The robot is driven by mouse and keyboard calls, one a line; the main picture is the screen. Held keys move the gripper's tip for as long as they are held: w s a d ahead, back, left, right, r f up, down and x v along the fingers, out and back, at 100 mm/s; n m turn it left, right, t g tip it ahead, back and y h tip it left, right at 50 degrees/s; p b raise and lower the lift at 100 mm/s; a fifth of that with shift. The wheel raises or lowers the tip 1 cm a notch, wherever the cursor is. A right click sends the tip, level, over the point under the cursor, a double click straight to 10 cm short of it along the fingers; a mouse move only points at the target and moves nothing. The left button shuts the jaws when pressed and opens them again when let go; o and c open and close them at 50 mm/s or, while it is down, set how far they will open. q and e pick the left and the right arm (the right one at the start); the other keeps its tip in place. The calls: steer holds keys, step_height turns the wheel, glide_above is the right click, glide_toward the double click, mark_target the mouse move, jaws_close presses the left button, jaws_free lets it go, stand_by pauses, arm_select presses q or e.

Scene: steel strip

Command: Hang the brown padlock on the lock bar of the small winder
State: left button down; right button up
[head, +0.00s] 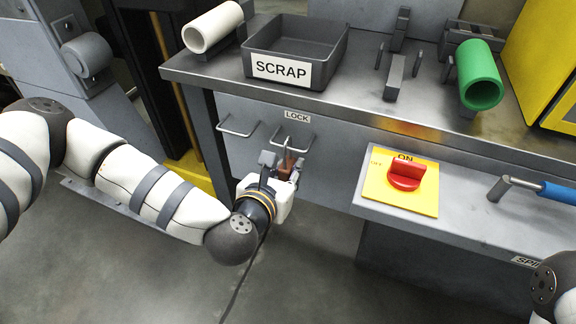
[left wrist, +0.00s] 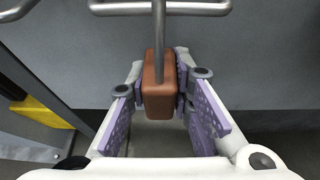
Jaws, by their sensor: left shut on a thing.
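The brown padlock (head: 286,172) is between the fingers of my left gripper (head: 282,169), which is shut on its body. In the left wrist view the padlock (left wrist: 159,98) is upright, with its grey shackle rising edge-on in front of a metal bar (left wrist: 190,8). In the head view the shackle top overlaps the lock bar (head: 309,137) under the LOCK label (head: 297,117). I cannot tell whether the shackle is around the bar or only in front of it. My right gripper is out of view.
A second bar (head: 238,132) sticks out at the left. Above is the steel bench with a SCRAP tray (head: 298,45), a white roll (head: 212,27) and a green roll (head: 481,76). A red switch (head: 405,175) on a yellow plate and a blue handle (head: 558,192) are at the right.

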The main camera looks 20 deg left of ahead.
arm_select(q)
steer(key=shift+f, duration=0.2)
stand_by(0.5)
steer(key=shift+f+b, duration=0.3)
steer(key=shift+f, duration=0.25)
steer(key=c, duration=1.3)
jaws_free()
steer(key=shift+r, duration=0.1)
steer(key=shift+c, duration=0.2)
